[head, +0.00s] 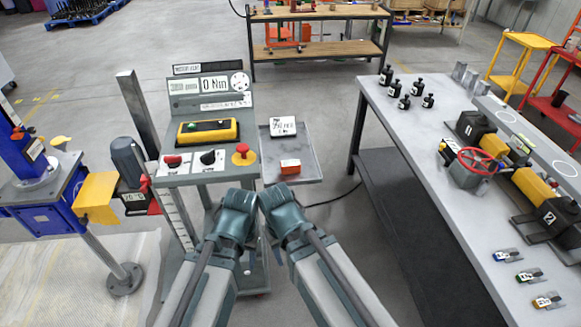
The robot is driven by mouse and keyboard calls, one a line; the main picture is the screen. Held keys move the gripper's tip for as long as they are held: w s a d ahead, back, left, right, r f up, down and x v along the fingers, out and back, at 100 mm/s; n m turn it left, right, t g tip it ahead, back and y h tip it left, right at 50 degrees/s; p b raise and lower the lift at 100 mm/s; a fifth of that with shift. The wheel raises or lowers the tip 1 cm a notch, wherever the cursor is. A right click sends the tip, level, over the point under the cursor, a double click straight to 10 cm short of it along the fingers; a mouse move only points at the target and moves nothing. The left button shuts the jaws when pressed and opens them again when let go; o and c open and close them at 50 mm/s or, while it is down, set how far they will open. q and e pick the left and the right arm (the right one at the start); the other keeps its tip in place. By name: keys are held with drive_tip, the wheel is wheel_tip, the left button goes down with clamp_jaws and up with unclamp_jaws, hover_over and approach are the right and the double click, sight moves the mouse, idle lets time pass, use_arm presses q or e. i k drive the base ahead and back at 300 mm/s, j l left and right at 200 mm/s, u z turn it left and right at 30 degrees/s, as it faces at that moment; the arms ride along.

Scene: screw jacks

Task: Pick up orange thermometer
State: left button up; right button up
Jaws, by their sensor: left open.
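A small orange-yellow device (547,300), which looks like the orange thermometer, lies on the grey workbench at the lower right, near the bench's front end. A green one (529,275) and a blue one (507,255) lie in a row behind it. My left gripper (241,197) is at the end of my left arm, low in the middle of the view, open and far to the left of the orange device. My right gripper (271,197) is close beside it, also left of the bench. Its fingers cannot be made out. Neither gripper touches the orange device.
Open floor lies between the tray and bench.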

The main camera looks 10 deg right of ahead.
sight(287, 166)
drive_tip(key=z, duration=1.2)
drive_tip(key=k+j+z, duration=0.45)
drive_tip(key=i+l, duration=0.05)
